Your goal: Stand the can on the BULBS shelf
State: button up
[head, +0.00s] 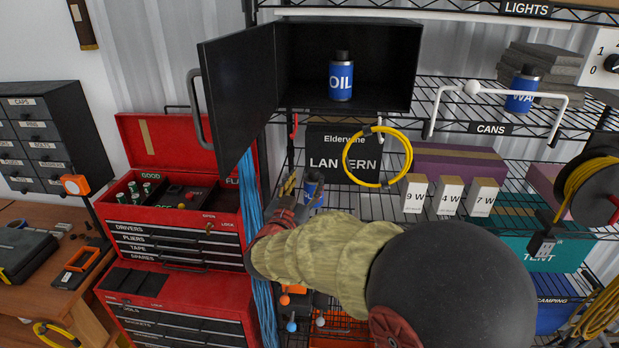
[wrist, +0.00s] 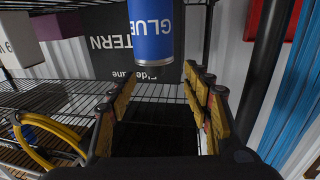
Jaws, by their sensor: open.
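A blue can marked GLUE (wrist: 152,38) appears upside down at the top of the wrist view, in front of the lantern box. In the head view a blue can (head: 312,192) shows beside my gripper (head: 290,192), partly hidden by my arm. My gripper (wrist: 160,85) is open and empty, its fingers spread to either side of the space below the can in the picture. A blue OIL can (head: 341,82) stands in the open black cabinet. A blue can marked WA (head: 522,92) stands on the shelf labelled CANS (head: 491,128). I see no BULBS label.
The cabinet door (head: 240,85) swings out at left. The lantern box (head: 335,140), yellow cable coil (head: 378,185) and bulb boxes (head: 449,195) stand or hang around the middle shelf. A red tool chest (head: 175,235) and blue cords (head: 257,240) are at left.

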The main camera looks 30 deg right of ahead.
jog(key=s+a+r+n+y, duration=0.1)
jog(key=s+a+n+y, duration=0.1)
jog(key=s+a+y, duration=0.3)
jog(key=a+r+n+t+y, duration=0.1)
jog(key=a+n+y, duration=0.25)
jog(key=a, duration=0.35)
jog(key=s+a+r+n+y, duration=0.1)
jog(key=s+a+n+y, duration=0.15)
jog(key=a+y, duration=0.3)
jog(key=s+d+f+g, duration=0.1)
jog(key=s+f+g, duration=0.1)
jog(key=s, duration=0.6)
jog(key=s+d+f+g+h, duration=0.1)
jog(key=s+f+g, duration=0.2)
jog(key=s, duration=0.6)
jog(key=s+d+f+g, duration=0.1)
jog(key=s+f+g, duration=0.2)
jog(key=s, duration=0.5)
jog(key=shift+s+d+f+n, duration=0.15)
jog(key=shift+s+f+n, duration=0.2)
jog(key=shift+f, duration=0.45)
jog(key=shift+w+f+b, duration=0.1)
jog(key=shift+b, duration=0.25)
